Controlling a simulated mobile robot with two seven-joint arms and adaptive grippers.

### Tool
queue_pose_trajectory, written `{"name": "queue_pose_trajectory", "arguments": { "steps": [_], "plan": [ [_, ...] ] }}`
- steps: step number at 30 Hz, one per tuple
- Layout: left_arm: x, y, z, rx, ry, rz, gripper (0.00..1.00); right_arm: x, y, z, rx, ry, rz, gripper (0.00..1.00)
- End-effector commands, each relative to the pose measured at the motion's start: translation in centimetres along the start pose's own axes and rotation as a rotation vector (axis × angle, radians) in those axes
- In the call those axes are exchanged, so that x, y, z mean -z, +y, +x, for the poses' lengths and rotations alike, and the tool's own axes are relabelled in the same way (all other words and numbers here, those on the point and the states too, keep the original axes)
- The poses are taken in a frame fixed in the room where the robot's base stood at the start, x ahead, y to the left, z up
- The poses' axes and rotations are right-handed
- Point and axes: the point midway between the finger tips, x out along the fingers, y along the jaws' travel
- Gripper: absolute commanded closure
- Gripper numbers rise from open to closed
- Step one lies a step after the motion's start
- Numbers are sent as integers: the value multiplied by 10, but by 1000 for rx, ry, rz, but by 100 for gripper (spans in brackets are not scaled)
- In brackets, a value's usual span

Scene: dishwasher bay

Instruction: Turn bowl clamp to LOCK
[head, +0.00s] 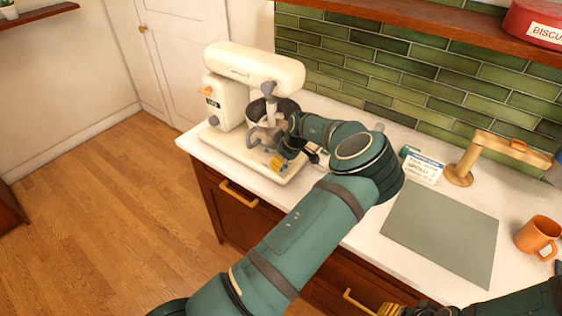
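A cream stand mixer (254,66) stands at the left end of the white counter. Its steel bowl (256,136) sits under the mixer head and is partly covered by my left gripper. Small yellow and blue marks (277,163) show on the mixer base in front of the bowl. The bowl clamp itself cannot be made out, nor its setting. My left gripper (283,138) is at the bowl's right front side, just above the base. Its fingers are too small and covered to read. My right gripper (402,310) is at the bottom edge, mostly cut off, away from the mixer.
A grey-green mat (440,232) lies on the counter. An orange mug (538,237) stands to its right. A white card (422,168) and a wooden stand (463,170) are behind it. A shelf with a red biscuit tin (535,22) overhangs the back.

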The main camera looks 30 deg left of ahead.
Motion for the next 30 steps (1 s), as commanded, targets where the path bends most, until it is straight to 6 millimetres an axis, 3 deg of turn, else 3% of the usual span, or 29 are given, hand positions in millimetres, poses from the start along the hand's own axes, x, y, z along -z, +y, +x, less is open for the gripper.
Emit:
{"name": "queue_pose_trajectory", "arguments": {
  "steps": [11,12,15,16,30],
  "plan": [
    [0,0,6,0,-1,-1,55,0,0,0,0,0,0,53],
    [0,0,6,0,-1,-1,59,0,0,0,0,0,0,53],
    [0,0,6,0,0,-1,94,0,0,0,0,0,0,53],
    [0,0,6,0,0,-1,100,0,0,0,0,0,0,53],
    [0,-1,6,-7,-1,17,100,0,0,1,0,0,0,53]
  ]
}}
